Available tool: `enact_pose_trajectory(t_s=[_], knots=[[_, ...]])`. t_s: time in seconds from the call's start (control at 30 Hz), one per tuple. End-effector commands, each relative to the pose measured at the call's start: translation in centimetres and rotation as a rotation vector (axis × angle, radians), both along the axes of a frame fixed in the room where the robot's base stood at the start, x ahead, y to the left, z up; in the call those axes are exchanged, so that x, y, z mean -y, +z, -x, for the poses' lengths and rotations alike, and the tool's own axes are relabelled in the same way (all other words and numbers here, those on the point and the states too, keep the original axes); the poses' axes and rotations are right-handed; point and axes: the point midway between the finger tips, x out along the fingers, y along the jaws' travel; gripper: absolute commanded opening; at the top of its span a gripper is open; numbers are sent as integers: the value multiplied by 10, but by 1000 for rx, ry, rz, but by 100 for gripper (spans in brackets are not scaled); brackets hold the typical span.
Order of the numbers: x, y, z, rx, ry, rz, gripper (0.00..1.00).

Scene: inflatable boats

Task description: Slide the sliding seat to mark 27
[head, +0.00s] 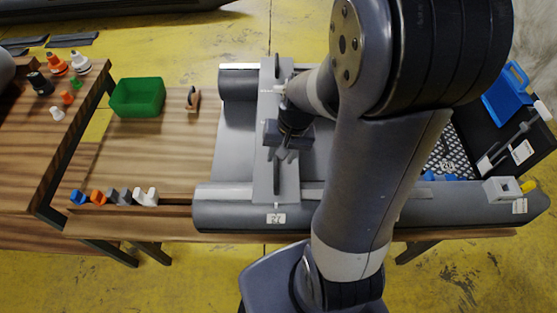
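The sliding seat is a grey board (266,90) lying crosswise over the grey inflatable boat (225,212). Thin dark upright pieces stand near its far and near ends. A white label reading 27 (276,218) is on the near tube, directly below the seat's near end. My gripper (283,154) is over the middle of the seat, pointing down. Its fingertips look apart, with nothing clearly seen between them. Whether they touch the seat cannot be told. My arm hides the boat's middle and any labels behind it.
A green bin (138,97) and a small brown-grey part (193,98) are on the wooden table at left. Several small clips (118,197) line its near edge. Several valves (57,64) stand on the side table. A blue item (508,92) lies at right.

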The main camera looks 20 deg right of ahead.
Motion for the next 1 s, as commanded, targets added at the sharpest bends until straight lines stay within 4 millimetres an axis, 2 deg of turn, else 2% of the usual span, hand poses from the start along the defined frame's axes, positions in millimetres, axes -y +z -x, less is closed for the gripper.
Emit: enact_pose_trajectory(t_s=[0.03,0.2,0.37,1.0], knots=[[2,12,0,6,-2,1,36],[8,40,2,4,-2,1,36],[11,57,4,2,0,1,36],[11,60,5,-2,0,0,36]])
